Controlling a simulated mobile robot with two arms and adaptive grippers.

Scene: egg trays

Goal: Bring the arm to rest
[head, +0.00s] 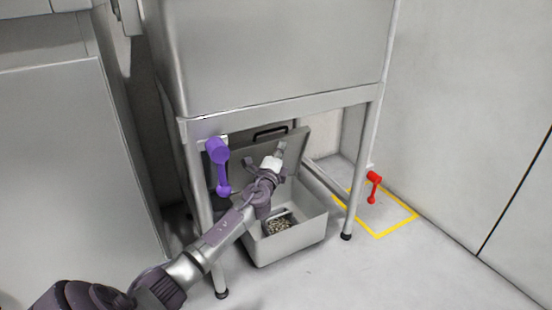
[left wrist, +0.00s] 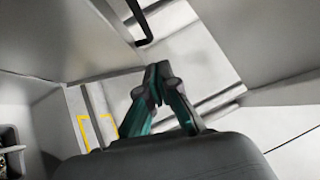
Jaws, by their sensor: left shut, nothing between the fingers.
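My left gripper (head: 280,148) is at the end of my arm, which comes in from the lower left in the head view. It is in front of the raised lid of an open grey box, under the metal stand. In the left wrist view my left gripper (left wrist: 158,74) has its fingertips together, with nothing between them. My right gripper is in neither view.
The open grey box (head: 306,224) holds a small heap of pale bits. The metal stand (head: 275,108) has a purple lever (head: 219,165) on its left and a red lever (head: 374,186) on its right. A yellow outline (head: 399,227) marks the floor.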

